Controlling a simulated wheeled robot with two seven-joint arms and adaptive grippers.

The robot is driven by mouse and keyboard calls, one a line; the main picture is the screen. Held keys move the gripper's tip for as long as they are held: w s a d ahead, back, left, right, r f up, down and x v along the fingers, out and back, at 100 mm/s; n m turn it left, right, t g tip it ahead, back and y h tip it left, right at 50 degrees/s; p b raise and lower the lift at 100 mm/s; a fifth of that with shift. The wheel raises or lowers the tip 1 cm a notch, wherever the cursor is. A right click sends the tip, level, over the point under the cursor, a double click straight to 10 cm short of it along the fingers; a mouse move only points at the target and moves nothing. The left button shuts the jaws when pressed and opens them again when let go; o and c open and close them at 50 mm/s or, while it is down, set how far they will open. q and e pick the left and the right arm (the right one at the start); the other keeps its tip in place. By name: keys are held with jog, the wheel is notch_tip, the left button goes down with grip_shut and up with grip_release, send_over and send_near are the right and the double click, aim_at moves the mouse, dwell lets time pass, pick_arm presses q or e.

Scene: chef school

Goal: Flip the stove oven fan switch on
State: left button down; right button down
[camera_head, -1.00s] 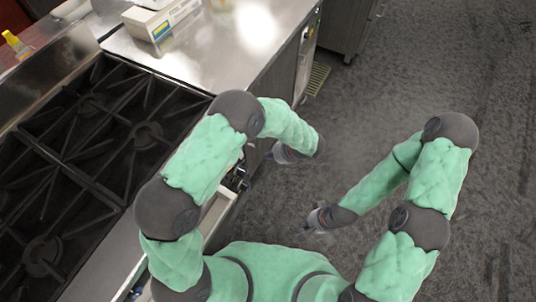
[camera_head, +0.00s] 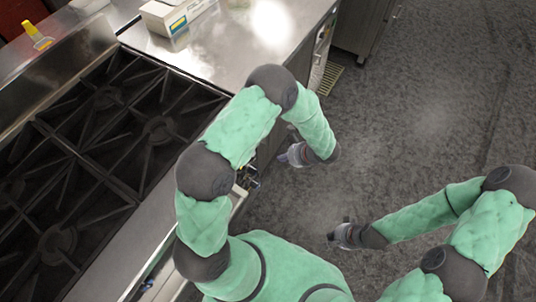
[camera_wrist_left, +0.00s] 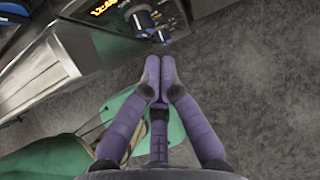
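The stove (camera_head: 60,215) with black burner grates is at the left in the head view. Its front edge runs beside my left arm. The left wrist view shows the control panel with a lit orange clock display (camera_wrist_left: 103,6) and dark round knobs (camera_wrist_left: 143,22). I cannot make out which control is the fan switch. My left gripper (camera_head: 290,155) is in front of the stove's front; in the wrist view its purple fingertips (camera_wrist_left: 160,62) are together, empty, just short of the knobs. My right gripper (camera_head: 338,236) hangs over the floor, away from the stove; its fingers are too small to judge.
A steel counter (camera_head: 235,50) adjoins the stove at the back and holds a white box (camera_head: 177,12). A yellow-capped bottle (camera_head: 38,35) is at the far left. The grey floor (camera_head: 430,120) at the right is open.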

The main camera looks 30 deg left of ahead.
pick_arm(q)
jog(key=a+r+b+x, duration=0.1)
jog(key=a+b+x, duration=0.1)
jog(key=x, duration=1)
jog(key=shift+a+b, duration=0.4)
jog(key=shift+b, duration=0.5)
jog(key=shift+w, duration=0.1)
jog(key=shift+a+f+b, duration=0.15)
jog(key=shift+a+b, duration=0.15)
jog(key=shift+b, duration=0.15)
